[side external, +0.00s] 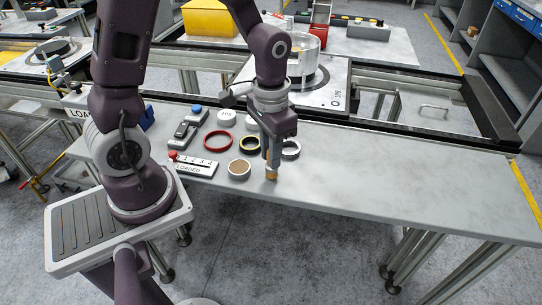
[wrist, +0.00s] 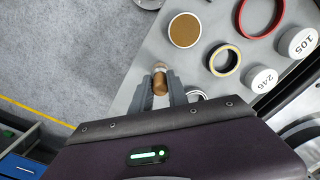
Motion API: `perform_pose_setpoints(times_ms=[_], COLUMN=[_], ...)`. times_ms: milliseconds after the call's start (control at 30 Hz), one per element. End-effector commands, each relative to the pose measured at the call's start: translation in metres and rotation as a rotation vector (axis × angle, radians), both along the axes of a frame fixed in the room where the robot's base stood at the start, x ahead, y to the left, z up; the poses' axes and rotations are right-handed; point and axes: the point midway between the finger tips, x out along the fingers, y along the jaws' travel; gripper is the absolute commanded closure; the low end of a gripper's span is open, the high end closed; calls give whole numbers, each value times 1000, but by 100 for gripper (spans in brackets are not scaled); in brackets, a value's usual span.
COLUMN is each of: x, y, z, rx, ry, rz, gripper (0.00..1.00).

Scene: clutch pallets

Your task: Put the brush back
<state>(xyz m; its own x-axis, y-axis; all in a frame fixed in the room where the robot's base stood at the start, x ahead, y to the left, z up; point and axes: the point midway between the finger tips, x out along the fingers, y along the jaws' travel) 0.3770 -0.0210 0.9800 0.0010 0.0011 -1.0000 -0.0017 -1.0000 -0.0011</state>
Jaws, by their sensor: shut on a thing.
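My gripper (side external: 272,160) points down at the front part of the bench and is shut on a small brown, wood-coloured piece, which I take to be the brush (side external: 271,174). In the wrist view the brush (wrist: 160,84) sits between the two grey fingertips (wrist: 161,90), with a paler end showing beyond them. Its lower end is at or just above the bench top; I cannot tell which. A round white piece with a brown top (side external: 239,169) stands to the left of my gripper, apart from it; it also shows in the wrist view (wrist: 184,30).
A red ring (side external: 218,141), a black-and-cream ring (side external: 250,144) and a grey ring (side external: 290,149) lie nearby. White numbered weights (wrist: 298,42) stand behind. The bench (side external: 400,180) is clear to the right.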

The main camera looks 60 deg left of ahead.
Motion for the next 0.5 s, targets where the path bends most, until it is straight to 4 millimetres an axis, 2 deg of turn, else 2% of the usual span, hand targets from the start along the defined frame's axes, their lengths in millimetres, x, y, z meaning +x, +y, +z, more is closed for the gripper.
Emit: perform_pose_setpoints(times_ms=[100, 367, 400, 500], x=[-1, 0, 0, 0], y=[0, 0, 0, 0], z=[-9, -10, -11, -11], rx=[0, 0, 0, 0], ry=[1, 1, 0, -1], rz=[0, 0, 0, 0], gripper=[100, 100, 78, 59])
